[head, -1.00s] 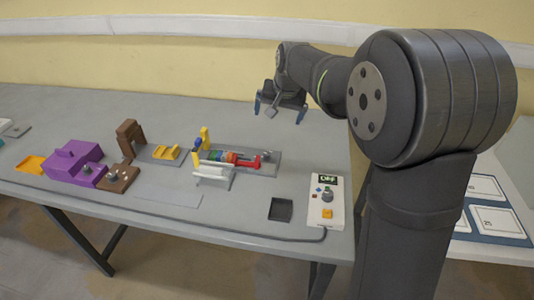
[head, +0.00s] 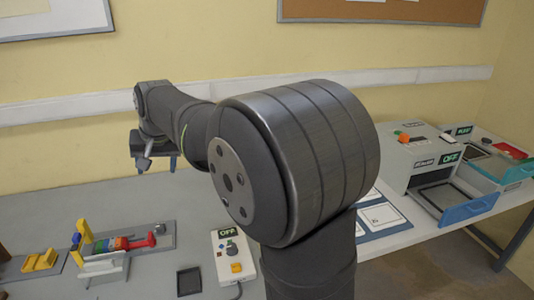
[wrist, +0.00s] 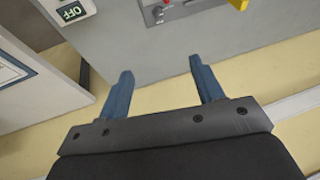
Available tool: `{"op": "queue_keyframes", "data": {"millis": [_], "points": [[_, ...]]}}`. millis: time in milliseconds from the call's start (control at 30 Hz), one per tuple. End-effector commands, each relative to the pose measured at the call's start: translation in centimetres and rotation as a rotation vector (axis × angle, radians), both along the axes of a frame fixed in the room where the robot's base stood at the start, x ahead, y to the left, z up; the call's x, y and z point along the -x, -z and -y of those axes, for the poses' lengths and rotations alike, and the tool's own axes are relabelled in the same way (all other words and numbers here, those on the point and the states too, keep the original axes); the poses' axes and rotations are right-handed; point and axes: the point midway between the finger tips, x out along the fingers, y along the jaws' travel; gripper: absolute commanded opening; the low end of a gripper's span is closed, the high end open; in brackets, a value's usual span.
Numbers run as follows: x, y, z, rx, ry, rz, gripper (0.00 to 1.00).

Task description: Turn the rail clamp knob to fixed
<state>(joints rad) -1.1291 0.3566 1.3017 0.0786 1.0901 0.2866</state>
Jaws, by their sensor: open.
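My gripper (head: 155,155) is raised at the left of the head view, above the back of the table. In the wrist view its two blue fingers (wrist: 161,84) are apart with nothing between them. A rail fixture (head: 128,245) with a row of coloured pieces and a red end part sits on a grey plate at the lower left. A small grey knob (head: 160,228) shows at the plate's right end. I cannot tell for certain whether it is the rail clamp knob, nor read its setting. My gripper is apart from the fixture.
A white control box (head: 233,258) with an OFF display stands right of the fixture, beside a dark square (head: 189,281). A yellow piece (head: 40,260) is at far left. Grey boxes with an open drawer (head: 458,201) stand at right. My arm hides the middle of the table.

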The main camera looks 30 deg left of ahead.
Motion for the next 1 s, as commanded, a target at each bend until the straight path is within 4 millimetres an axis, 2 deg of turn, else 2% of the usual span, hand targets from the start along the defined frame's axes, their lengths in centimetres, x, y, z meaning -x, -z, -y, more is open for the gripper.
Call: {"op": "queue_keyframes", "data": {"millis": [33,67,233,367,1000], "points": [[0.0,0.0,0.0,0.0,0.0,0.0,0.51],[0.0,0.0,0.0,0.0,0.0,0.0,0.46],[0.0,0.3,-0.2,0.011,-0.045,0.022,0.46],[0.2,1.4,-0.9,0.05,-0.216,0.102,0.46],[1.3,9.2,-6.0,0.406,-1.645,0.649,0.46]]}}
